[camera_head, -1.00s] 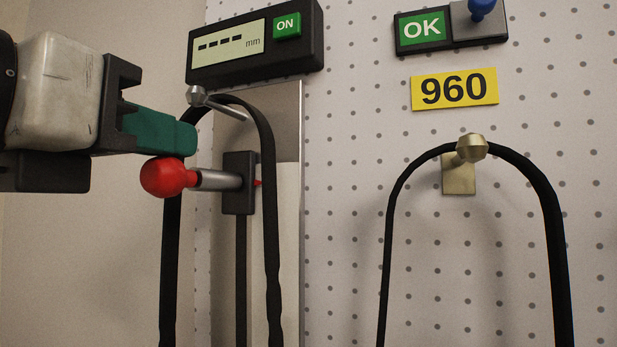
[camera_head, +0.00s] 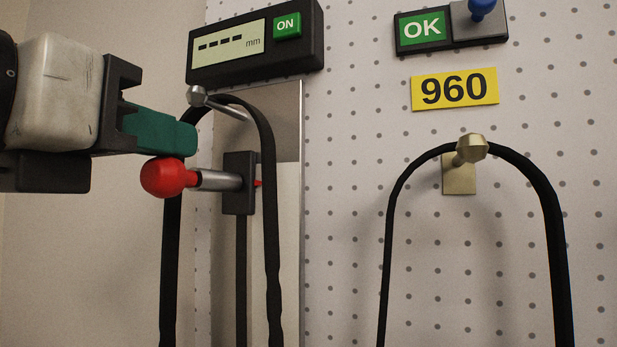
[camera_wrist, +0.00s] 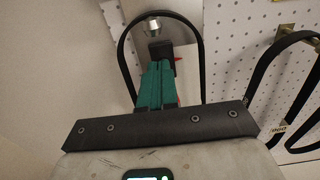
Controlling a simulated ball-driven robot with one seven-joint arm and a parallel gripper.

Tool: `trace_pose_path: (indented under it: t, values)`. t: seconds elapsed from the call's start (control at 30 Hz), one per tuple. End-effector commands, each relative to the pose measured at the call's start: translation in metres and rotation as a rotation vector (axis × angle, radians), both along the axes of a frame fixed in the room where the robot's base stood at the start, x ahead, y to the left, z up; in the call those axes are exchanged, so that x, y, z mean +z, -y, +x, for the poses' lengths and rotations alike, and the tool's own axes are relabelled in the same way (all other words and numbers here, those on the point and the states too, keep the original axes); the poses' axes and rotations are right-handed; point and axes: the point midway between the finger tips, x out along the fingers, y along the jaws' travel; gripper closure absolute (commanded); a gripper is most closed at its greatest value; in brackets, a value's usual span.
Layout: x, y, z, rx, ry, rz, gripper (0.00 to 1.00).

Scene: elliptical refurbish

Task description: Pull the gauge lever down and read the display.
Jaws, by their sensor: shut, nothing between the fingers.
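The gauge lever has a red ball knob (camera_head: 165,177) on a metal rod, joined to a black slider block (camera_head: 238,183) on a vertical track. The display (camera_head: 228,45) shows four dashes and "mm", with a green ON button (camera_head: 287,25) beside it. My gripper (camera_head: 190,138) is shut and empty, its green fingers just above the red knob; I cannot tell whether they touch it. In the wrist view the shut fingers (camera_wrist: 156,85) point at the slider block (camera_wrist: 161,50) and hide most of the knob. A black belt (camera_head: 271,200) hangs from a metal peg (camera_head: 197,96) behind the lever.
To the right, a second black belt (camera_head: 552,215) hangs from a brass peg (camera_head: 471,148) below a yellow 960 label (camera_head: 454,89). A green OK sign (camera_head: 422,29) with a blue knob (camera_head: 482,8) sits above. The perforated wall between the belts is clear.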

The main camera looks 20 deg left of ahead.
Motion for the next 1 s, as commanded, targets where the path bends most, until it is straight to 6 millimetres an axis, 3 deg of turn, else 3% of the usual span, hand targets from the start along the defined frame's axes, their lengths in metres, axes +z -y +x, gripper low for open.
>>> trace_pose_path:
  t: [0.4,0.53,1.0]
  values:
    - [-0.025,0.001,0.002,-0.003,-0.008,-0.002,1.0]
    - [-0.019,0.0,-0.001,-0.001,-0.005,-0.001,1.0]
    - [-0.009,-0.004,-0.05,0.002,0.0,0.001,1.0]
